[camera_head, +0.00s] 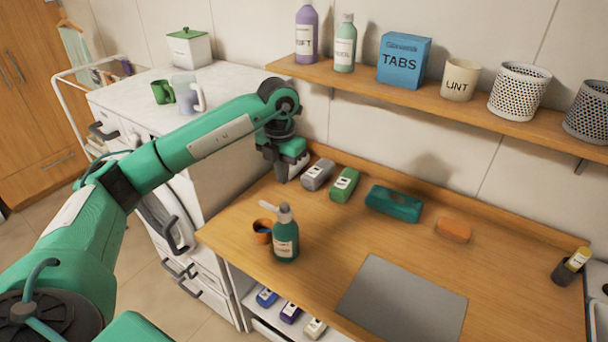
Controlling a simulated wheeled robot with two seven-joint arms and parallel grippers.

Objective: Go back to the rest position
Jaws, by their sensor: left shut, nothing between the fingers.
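My left arm reaches in from the left of the head view, and its gripper (287,174) points down over the back left corner of the wooden counter (335,235). The gripper is shut with nothing in it. It is just left of a grey bottle lying on the counter (318,174); whether it touches the bottle I cannot tell. My right gripper is not in view.
A green pump bottle (285,240) stands beside an orange cup (262,231). A green bottle (344,185), teal case (393,204) and orange block (453,229) lie along the back. A shelf (420,96) overhangs. A grey mat (402,300) lies in front.

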